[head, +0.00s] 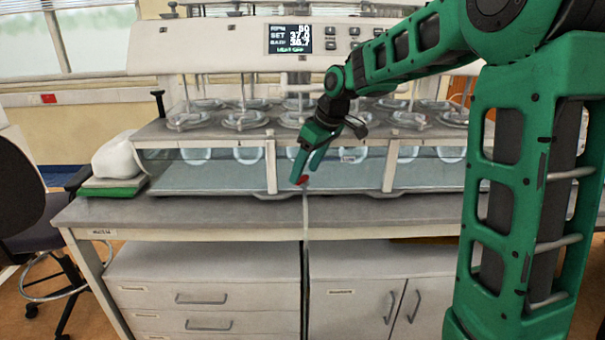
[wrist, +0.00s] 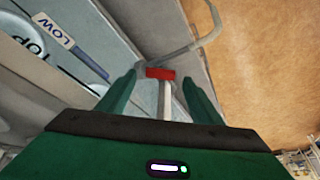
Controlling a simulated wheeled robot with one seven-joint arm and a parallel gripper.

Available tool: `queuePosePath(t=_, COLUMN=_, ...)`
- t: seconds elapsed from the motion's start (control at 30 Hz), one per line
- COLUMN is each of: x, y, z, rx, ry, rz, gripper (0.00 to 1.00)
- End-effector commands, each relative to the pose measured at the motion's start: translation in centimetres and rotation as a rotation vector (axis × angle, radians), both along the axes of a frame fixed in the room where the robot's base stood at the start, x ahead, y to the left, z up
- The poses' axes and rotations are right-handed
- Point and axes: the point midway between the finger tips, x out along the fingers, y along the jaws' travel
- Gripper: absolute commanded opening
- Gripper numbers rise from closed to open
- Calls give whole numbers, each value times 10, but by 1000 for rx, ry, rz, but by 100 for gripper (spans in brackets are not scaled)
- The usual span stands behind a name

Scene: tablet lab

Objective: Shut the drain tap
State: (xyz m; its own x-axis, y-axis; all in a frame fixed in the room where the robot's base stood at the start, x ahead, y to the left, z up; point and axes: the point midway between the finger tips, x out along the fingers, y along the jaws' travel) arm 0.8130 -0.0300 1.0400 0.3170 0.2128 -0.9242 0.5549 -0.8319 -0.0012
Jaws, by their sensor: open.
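The drain tap has a small red handle (head: 302,180) at the front of the water bath, low near the bench edge. In the wrist view the red handle (wrist: 160,73) sits between and a little beyond my fingertips, with a pale stem below it. My gripper (head: 308,168) is green and points down at the tap. In the wrist view my gripper (wrist: 159,82) is open, one finger on each side of the handle, and I see no clear contact. A grey curved hose or pipe (wrist: 195,45) runs from beside the handle. The tap body is partly hidden.
The dissolution bath (head: 215,175) with several glass vessels stands behind the tap on the bench (head: 190,213). A display panel (head: 289,39) is above. Drawers (head: 200,297) and a cupboard (head: 355,300) are below. A chair (head: 30,195) stands at the left. The wrist view shows a "LOW" label (wrist: 52,29).

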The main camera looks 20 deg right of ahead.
Motion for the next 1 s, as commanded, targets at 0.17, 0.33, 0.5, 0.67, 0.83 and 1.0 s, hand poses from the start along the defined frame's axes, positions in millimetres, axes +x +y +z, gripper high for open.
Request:
queuePosePath(t=0.17, x=4, y=3, z=-12, rx=0, ry=0, rz=0, gripper=59)
queuePosePath(t=0.33, x=5, y=3, z=-14, rx=0, ry=0, rz=1, gripper=59)
queuePosePath(t=0.5, x=5, y=3, z=-14, rx=0, ry=0, rz=1, gripper=55)
queuePosePath(t=0.67, x=5, y=3, z=-14, rx=-1, ry=-1, rz=0, gripper=18)
queuePosePath(t=0.83, x=5, y=3, z=-14, rx=-1, ry=-1, rz=-3, gripper=18)
queuePosePath(t=1.0, x=5, y=3, z=-14, rx=-1, ry=-1, rz=-33, gripper=18)
